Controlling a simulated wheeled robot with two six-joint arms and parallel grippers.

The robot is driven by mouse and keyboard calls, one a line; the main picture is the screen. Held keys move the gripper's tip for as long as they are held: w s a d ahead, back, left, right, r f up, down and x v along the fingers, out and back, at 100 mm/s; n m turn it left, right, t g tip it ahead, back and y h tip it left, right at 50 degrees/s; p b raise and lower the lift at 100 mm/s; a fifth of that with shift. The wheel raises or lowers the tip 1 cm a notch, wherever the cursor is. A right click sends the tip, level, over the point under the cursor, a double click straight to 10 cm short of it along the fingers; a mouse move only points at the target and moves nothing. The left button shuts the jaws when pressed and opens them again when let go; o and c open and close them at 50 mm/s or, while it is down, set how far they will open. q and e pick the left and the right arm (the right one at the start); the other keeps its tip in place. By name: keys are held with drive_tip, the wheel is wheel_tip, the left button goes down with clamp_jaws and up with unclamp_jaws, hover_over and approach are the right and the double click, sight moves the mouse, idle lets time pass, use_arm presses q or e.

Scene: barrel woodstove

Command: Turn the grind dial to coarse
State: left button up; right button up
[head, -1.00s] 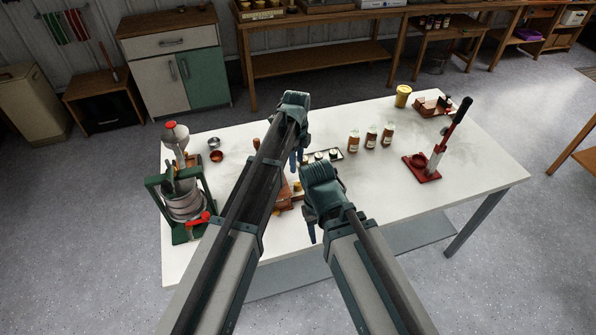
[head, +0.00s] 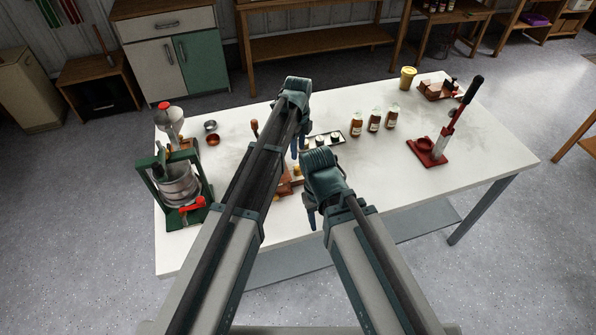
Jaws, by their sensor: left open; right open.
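A grinder-like device with a silver hopper and a red knob on top (head: 168,118) stands at the table's left back; I cannot make out a grind dial or its setting. In front of it is a green-framed press (head: 147,178) with a metal drum and a red handle (head: 191,204). My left gripper (head: 294,150) is open over the middle of the table, pointing down, to the right of both devices. My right gripper (head: 311,218) is open near the table's front edge, lower in the view. Neither touches anything that I can see. My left arm hides part of the table's middle.
Two small bowls (head: 212,140) lie right of the hopper. A tray of jars (head: 338,137), several brown bottles (head: 374,121), a yellow tub (head: 407,78) and a red lever press (head: 428,152) stand to the right. Wooden items sit partly hidden between my arms. The table's right front (head: 400,185) is clear.

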sight(298, 168)
use_arm(q)
wheel_tip(298, 168, down, 9)
drive_tip(key=b, duration=0.8)
clamp_jaws()
